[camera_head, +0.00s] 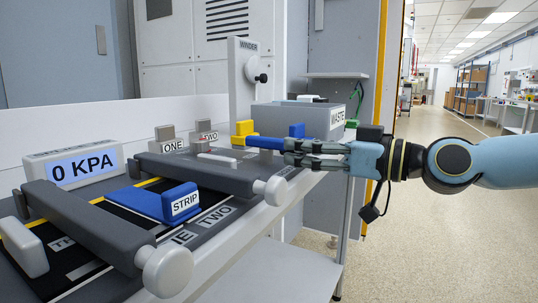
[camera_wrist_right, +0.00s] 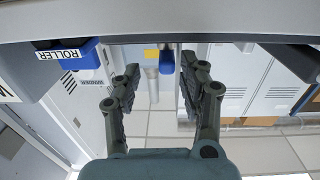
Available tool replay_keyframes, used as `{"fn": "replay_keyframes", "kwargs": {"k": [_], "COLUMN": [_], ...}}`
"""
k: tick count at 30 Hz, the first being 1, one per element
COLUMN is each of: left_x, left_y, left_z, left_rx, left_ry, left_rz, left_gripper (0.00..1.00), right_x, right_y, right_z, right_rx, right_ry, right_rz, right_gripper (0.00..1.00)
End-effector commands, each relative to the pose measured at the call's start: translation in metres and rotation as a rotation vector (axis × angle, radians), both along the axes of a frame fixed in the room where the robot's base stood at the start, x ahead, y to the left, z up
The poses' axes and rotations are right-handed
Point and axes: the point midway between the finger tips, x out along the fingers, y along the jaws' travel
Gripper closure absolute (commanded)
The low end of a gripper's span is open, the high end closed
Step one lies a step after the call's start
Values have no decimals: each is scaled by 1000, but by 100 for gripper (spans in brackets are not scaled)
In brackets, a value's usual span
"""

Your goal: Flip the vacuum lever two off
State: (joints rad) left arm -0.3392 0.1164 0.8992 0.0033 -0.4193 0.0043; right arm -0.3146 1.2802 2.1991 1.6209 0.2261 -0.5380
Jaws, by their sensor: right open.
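The label TWO (camera_head: 207,136) stands on a grey block at the back of the bench, beside a block labelled ONE (camera_head: 172,145). Small grey parts rise behind both labels; I cannot tell which way lever two is set. A display (camera_head: 82,168) reads 0 KPA. My right gripper (camera_head: 287,152) reaches in from the right over the bench's right end, well to the right of the TWO label. In the right wrist view the right gripper (camera_wrist_right: 158,78) has its fingers apart, with nothing held between them. My left gripper is not in view.
A blue STRIP block (camera_head: 181,203) sits between two dark rails with round grey knobs. A blue bar (camera_head: 266,143) and yellow block (camera_head: 244,129) lie near my fingertips. A grey WASTE bin (camera_head: 318,118) stands behind. The right wrist view shows a blue ROLLER part (camera_wrist_right: 65,52).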

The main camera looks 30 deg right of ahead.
Motion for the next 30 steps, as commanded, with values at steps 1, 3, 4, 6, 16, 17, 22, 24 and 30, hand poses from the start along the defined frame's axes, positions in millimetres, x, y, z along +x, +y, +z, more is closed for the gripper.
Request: {"fn": "replay_keyframes", "kwargs": {"k": [1,3,4,6,16,17,22,24,30], "left_x": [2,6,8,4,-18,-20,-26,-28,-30], "left_y": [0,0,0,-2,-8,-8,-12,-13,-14], "left_z": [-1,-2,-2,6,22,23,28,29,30], "left_rx": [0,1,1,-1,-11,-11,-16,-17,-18], "left_ry": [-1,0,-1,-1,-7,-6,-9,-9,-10], "left_rz": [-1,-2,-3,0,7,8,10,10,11], "left_gripper": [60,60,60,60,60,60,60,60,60], "right_x": [4,8,10,12,29,30,44,49,55], "right_y": [3,10,13,11,20,23,32,35,39], "right_z": [1,2,3,10,11,10,7,6,4], "right_rx": [10,17,18,14,14,15,14,12,9], "right_ry": [-6,-9,-13,-16,-16,-15,-13,-11,-8], "right_rz": [1,16,25,18,17,20,23,24,27], "right_gripper": [58,58,58,58,58,58,58,58,58]}}
